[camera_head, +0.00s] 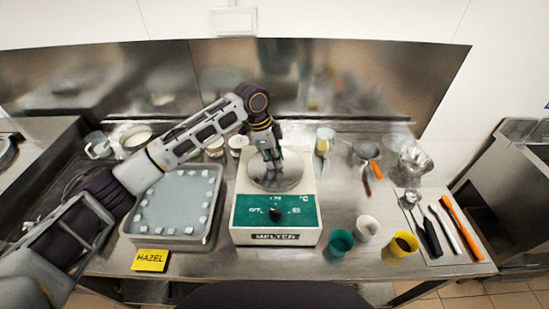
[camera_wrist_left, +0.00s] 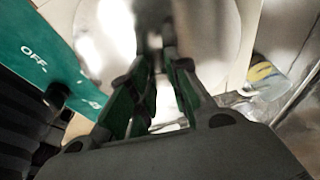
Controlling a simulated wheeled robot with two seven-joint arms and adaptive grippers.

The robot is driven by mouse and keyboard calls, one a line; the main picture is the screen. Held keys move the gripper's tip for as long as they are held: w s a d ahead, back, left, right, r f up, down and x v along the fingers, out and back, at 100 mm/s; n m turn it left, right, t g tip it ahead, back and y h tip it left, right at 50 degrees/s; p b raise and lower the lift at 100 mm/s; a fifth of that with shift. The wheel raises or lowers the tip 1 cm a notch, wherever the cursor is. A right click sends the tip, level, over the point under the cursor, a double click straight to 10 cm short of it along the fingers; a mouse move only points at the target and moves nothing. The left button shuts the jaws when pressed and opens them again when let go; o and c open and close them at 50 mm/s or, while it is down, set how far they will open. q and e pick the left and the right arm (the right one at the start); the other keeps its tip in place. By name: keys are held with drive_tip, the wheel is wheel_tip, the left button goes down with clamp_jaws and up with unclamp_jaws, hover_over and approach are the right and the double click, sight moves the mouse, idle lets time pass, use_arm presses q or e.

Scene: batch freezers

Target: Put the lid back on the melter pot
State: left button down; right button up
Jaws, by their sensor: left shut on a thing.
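The melter (camera_head: 277,236) is a white box with a green front panel, standing mid-table. A round shiny metal lid (camera_head: 290,181) is at its top, over the pot opening; the pot itself is hidden. My left gripper (camera_head: 272,158) points down over the lid, with its fingers closed on the lid at its middle. In the left wrist view the two fingers (camera_wrist_left: 162,85) come together in front of the shiny lid (camera_wrist_left: 110,35), and the grip point is blurred. I cannot tell whether the lid rests fully on the melter. My right gripper is not in view.
A tray (camera_head: 212,235) with white pieces is left of the melter, with a yellow HAZEL card (camera_head: 150,260) in front. Green (camera_head: 341,242), white (camera_head: 367,228) and yellow (camera_head: 401,246) cups stand at its right. Utensils (camera_head: 446,228) lie farther right. A steel backsplash (camera_head: 330,75) is behind.

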use_arm(q)
drive_tip(key=shift+p, duration=0.3)
drive_tip(key=shift+p, duration=0.3)
idle(1.1)
drive_tip(key=shift+f, duration=0.1)
idle(0.4)
drive_tip(key=shift+p, duration=0.3)
drive_tip(key=shift+p, duration=0.5)
idle(0.7)
drive_tip(key=c, duration=1.3)
unclamp_jaws()
drive_tip(key=shift+o, duration=0.6)
drive_tip(key=shift+f, duration=0.1)
